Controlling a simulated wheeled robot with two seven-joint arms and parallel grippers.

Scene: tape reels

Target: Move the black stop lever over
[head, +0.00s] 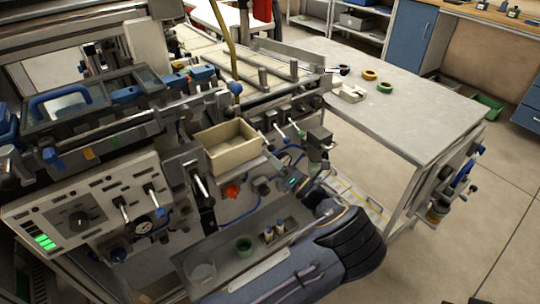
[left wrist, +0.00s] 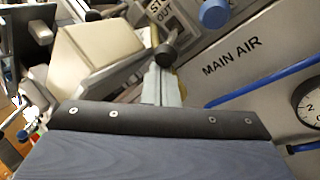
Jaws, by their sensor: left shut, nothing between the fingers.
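The black stop lever's round knob (left wrist: 166,55) shows in the left wrist view beside the partly hidden STOP / OUT label (left wrist: 162,12). My left gripper (left wrist: 163,80) is shut and empty, its pale fingers together just below the knob. The picture does not show clearly whether they touch it. In the head view my left gripper (head: 276,164) is at the machine front, just right of the beige box (head: 240,158). The lever is hard to make out there among the fittings. My right gripper is not in view.
The MAIN AIR panel (left wrist: 250,75) with blue tubes and a gauge (left wrist: 312,103) lies right of the fingers. A metal tray (head: 205,271) with small containers lies below. A grey table (head: 425,115) with tape rolls stands to the right.

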